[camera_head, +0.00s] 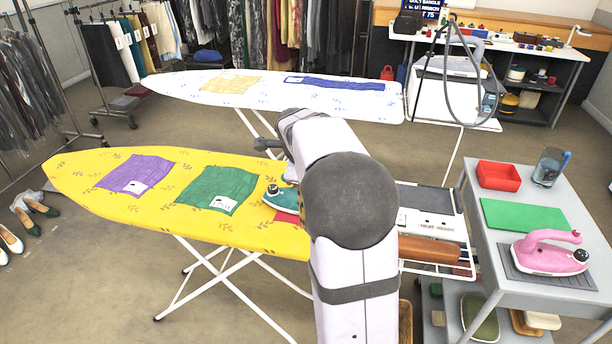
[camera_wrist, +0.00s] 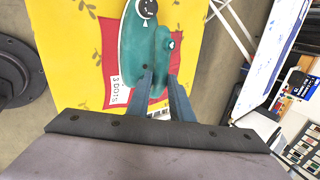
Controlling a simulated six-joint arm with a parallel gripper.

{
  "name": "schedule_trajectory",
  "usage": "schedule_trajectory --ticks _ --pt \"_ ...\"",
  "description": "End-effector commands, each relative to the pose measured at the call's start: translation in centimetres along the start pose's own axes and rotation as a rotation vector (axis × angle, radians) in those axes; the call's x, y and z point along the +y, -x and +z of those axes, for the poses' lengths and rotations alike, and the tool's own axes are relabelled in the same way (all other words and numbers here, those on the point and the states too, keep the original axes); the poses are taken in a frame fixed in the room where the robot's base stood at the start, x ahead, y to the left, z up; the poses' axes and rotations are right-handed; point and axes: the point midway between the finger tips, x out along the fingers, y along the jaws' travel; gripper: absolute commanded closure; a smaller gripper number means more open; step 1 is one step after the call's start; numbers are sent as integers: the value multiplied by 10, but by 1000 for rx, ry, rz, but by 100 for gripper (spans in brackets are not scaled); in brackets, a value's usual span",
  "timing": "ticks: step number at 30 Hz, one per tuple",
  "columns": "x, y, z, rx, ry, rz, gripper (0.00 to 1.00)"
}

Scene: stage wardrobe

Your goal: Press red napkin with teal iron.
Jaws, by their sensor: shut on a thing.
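The teal iron (camera_wrist: 133,45) shows in the wrist view with my gripper (camera_wrist: 160,82) shut on it. The iron is over the red napkin (camera_wrist: 112,45), which lies on the yellow ironing board (camera_wrist: 80,65) with a white numbered tag showing. I cannot tell whether the iron's sole touches the cloth. In the head view the iron (camera_head: 277,197) shows at the left of my arm, with a strip of the red napkin (camera_head: 287,217) below it. My arm hides most of the napkin and my fingers there.
A purple napkin (camera_head: 135,175) and a green napkin (camera_head: 217,190) lie further left on the yellow board. A white board (camera_head: 180,84) stands behind. At right, a grey cart (camera_head: 485,225) holds a pink iron (camera_head: 550,256), a red tray (camera_head: 498,177) and a jug (camera_head: 550,168).

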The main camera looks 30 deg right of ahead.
Motion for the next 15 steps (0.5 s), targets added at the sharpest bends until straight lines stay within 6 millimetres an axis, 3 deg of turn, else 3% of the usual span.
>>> schedule_trajectory --ticks 15 --pt "0 -1 -19 3 0 2 100"
